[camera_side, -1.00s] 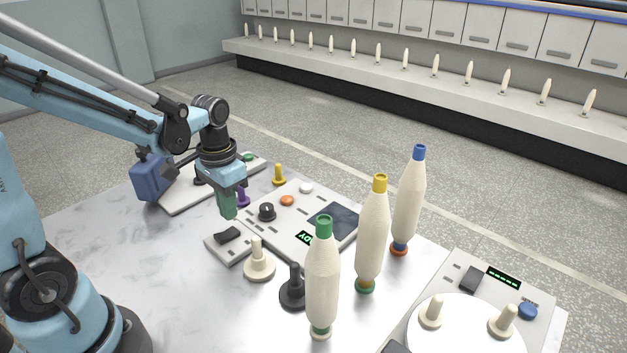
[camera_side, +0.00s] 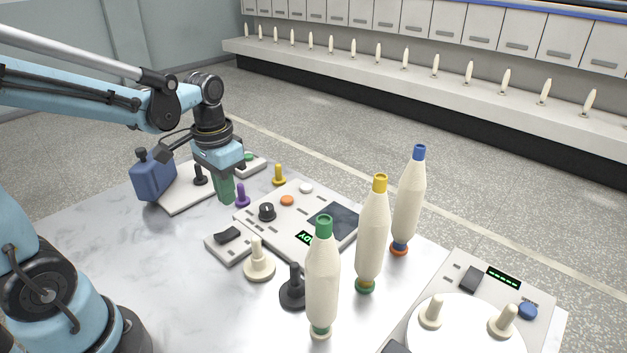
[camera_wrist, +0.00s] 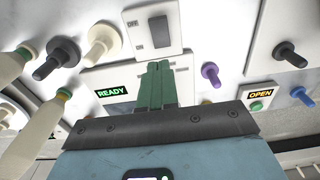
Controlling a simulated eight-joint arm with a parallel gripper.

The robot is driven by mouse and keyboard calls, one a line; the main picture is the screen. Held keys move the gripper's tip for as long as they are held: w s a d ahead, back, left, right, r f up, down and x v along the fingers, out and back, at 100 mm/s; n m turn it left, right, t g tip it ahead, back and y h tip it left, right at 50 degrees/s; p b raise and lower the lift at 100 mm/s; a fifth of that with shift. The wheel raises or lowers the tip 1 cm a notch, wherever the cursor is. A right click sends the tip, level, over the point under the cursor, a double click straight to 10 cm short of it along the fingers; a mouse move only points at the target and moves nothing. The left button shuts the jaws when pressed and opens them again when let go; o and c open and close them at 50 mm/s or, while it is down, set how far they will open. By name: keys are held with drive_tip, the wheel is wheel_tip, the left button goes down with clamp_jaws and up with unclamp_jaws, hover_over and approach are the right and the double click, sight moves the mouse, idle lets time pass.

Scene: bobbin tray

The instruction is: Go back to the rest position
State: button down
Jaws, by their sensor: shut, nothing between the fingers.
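My gripper (camera_side: 226,190) has green fingers that are shut with nothing between them. In the side view it hangs above the table, left of the control panel (camera_side: 320,250) and close to the purple peg (camera_side: 242,195). In the wrist view the shut fingers (camera_wrist: 156,72) point at the rocker switch box (camera_wrist: 155,28). The purple peg (camera_wrist: 210,74) shows to their right. The panel display reads READY (camera_wrist: 112,92). The rest position is not marked in any view.
Three tall bobbins, green-topped (camera_side: 322,280), yellow-topped (camera_side: 371,235) and blue-topped (camera_side: 408,205), stand upright on the right. A cream peg (camera_side: 258,262) and a dark peg (camera_side: 293,290) stand in front. A blue bottle (camera_side: 153,178) stands at the back left. Bare marble (camera_side: 175,285) lies front left.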

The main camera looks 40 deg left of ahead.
drive_tip(key=s+d+r+t, duration=0.1)
drive_tip(key=d+r+t, duration=0.2)
drive_tip(key=d+t, duration=0.3)
drive_tip(key=shift+s+d+r+t, duration=0.2)
drive_tip(key=shift+s+d+t, duration=0.1)
drive_tip(key=shift+s+t, duration=0.1)
